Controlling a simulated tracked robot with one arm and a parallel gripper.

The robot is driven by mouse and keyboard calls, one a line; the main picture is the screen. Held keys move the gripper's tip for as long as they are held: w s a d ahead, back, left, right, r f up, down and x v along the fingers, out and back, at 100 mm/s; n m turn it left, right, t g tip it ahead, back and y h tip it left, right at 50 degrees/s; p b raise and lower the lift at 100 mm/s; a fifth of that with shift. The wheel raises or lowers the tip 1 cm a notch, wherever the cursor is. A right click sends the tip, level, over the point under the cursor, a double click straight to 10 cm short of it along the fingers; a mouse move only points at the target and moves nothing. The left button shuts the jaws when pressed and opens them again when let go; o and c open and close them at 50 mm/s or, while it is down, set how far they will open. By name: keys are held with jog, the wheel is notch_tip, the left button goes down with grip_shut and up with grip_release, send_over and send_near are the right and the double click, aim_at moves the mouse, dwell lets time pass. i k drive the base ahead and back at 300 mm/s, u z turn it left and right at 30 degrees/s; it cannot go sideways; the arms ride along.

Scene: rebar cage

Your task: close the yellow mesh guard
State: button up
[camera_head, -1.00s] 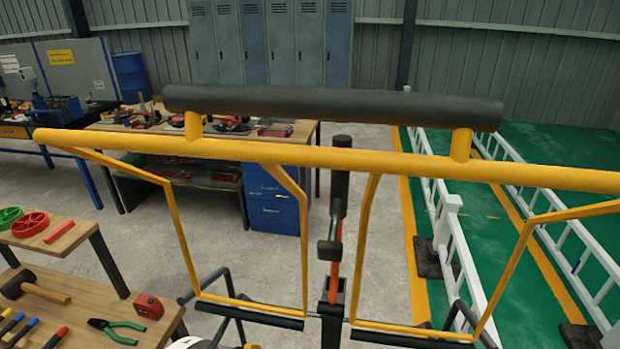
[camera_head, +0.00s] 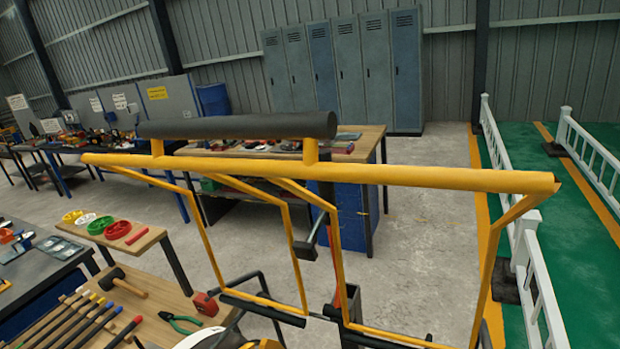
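A yellow tubular frame (camera_head: 430,177) crosses the middle of the picture, with thinner yellow bars running down from it. A thick black bar (camera_head: 235,126) stands on two short yellow posts on top of it. I see no mesh in this frame, and I cannot tell whether it is the mesh guard or whether it is open or closed. Black bars (camera_head: 262,307) join its lower ends. A dark upright post with a reddish part (camera_head: 336,265) stands behind it. My gripper does not show clearly in the picture.
A wooden bench (camera_head: 150,292) with a hammer (camera_head: 122,281), green pliers (camera_head: 180,322) and several screwdrivers stands at lower left. Tool tables and blue-grey lockers (camera_head: 345,70) stand behind. White railings (camera_head: 535,270) edge a green floor at right.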

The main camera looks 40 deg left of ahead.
aim_at(310, 127)
jog(key=u, duration=0.05)
jog(key=k, duration=1.65)
jog(key=u, duration=0.5)
jog(key=i, duration=1.7)
jog(key=z, duration=0.05)
